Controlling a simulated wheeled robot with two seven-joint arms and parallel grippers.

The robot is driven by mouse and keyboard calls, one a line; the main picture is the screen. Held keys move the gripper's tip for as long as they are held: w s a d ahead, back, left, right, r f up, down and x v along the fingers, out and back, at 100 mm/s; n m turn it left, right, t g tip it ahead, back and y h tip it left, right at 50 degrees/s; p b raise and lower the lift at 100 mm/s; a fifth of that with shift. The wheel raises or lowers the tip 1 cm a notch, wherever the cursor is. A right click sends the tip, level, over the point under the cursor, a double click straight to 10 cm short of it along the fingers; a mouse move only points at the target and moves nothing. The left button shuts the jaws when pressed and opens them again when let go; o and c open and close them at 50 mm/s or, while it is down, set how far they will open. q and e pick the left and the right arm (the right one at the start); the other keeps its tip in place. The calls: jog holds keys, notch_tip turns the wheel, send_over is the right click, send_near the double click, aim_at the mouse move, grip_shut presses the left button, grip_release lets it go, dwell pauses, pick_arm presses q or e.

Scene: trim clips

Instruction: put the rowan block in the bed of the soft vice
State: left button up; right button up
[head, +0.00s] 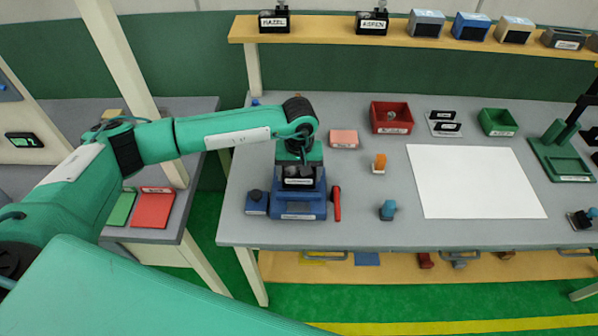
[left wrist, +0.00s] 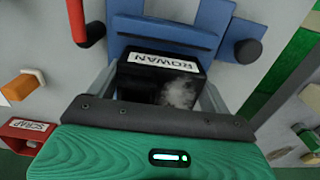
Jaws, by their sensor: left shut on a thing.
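The rowan block (head: 298,182) is dark with a white label, which reads ROWAN in the left wrist view (left wrist: 160,72). My left gripper (head: 298,170) points down and is shut on the block, with a finger on each side of it. The soft vice (head: 297,211) is the blue fixture directly below, also behind the block in the left wrist view (left wrist: 165,38). The block is at the vice, but the gripper and block hide the bed. I cannot tell whether the block rests on it or hangs just above. My right gripper is not in view.
A red handle (head: 337,204) stands at the vice's right and a dark knob block (head: 257,202) at its left. A red bin (head: 391,117), a pink block (head: 344,138), an orange-topped piece (head: 379,163) and a blue-grey piece (head: 388,210) stand nearby. A white sheet (head: 475,181) lies farther right.

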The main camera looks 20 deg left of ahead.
pick_arm(q)
jog(key=shift+f, duration=0.7)
jog(key=o, duration=1)
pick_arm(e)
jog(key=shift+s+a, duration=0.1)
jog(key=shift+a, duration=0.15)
pick_arm(q)
jog(key=shift+r, duration=0.1)
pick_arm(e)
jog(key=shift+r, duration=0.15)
pick_arm(q)
jog(key=shift+r, duration=0.15)
notch_tip(320, 180, up, 10)
jog(key=b, duration=0.4)
jog(key=shift+r+b, duration=0.25)
jog(key=shift+b, duration=0.1)
jog(key=shift+r, duration=0.65)
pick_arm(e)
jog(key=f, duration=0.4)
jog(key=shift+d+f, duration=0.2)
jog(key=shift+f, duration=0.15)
